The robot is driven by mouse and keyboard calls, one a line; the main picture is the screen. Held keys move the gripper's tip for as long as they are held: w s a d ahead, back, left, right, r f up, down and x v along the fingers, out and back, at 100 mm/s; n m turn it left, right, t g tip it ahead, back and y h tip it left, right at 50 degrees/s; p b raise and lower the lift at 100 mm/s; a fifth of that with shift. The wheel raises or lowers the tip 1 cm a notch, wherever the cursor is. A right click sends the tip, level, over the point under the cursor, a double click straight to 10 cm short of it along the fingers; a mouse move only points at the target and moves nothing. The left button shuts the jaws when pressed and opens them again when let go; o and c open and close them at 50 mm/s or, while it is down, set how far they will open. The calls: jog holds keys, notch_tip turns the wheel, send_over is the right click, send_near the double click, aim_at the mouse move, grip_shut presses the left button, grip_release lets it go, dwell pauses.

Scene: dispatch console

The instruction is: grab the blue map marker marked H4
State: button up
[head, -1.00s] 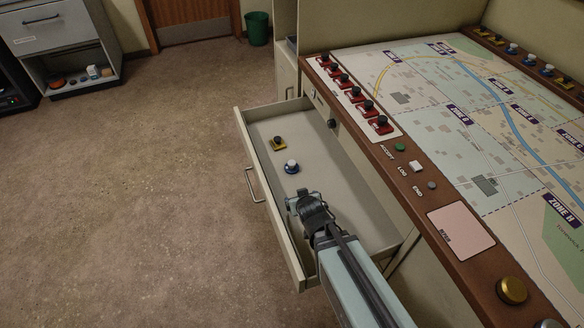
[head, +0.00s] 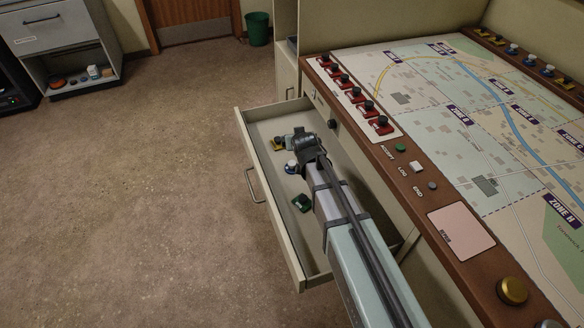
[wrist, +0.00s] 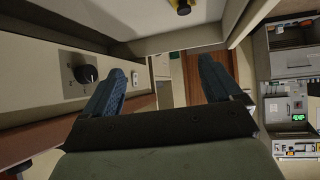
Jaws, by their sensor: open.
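A blue marker (head: 291,167) with a white knob top sits in the open drawer, close below my gripper in the head view; no H4 label is readable on it. My gripper (head: 288,144) is over the drawer, near a yellow marker (head: 277,144) with a dark knob, and partly covers it. In the wrist view my gripper's two fingers (wrist: 165,82) are spread with nothing between them. The yellow marker (wrist: 183,6) shows there at the top edge, and the blue one is not seen. More blue markers (head: 512,48) stand along the console's far right edge.
The open drawer (head: 258,190) has low walls around the markers. A green marker (head: 302,202) lies in it beside my arm. The console (head: 385,152) overhangs at right, with several red markers (head: 355,93) on its edge. A black knob (wrist: 87,73) is on its front panel.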

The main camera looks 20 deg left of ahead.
jog(key=w+a+r+m+g, duration=0.1)
jog(key=w+a+r, duration=0.1)
jog(key=w+a, duration=0.3)
jog(key=m+g+h, duration=0.6)
jog(key=m+g, duration=0.1)
jog(key=g, duration=0.1)
send_over(292, 163)
notch_tip(292, 163, down, 5)
notch_tip(292, 163, down, 14)
jog(key=shift+r, duration=0.25)
jog(key=c, duration=1.2)
jog(key=shift+o, duration=0.2)
jog(key=shift+r, duration=0.15)
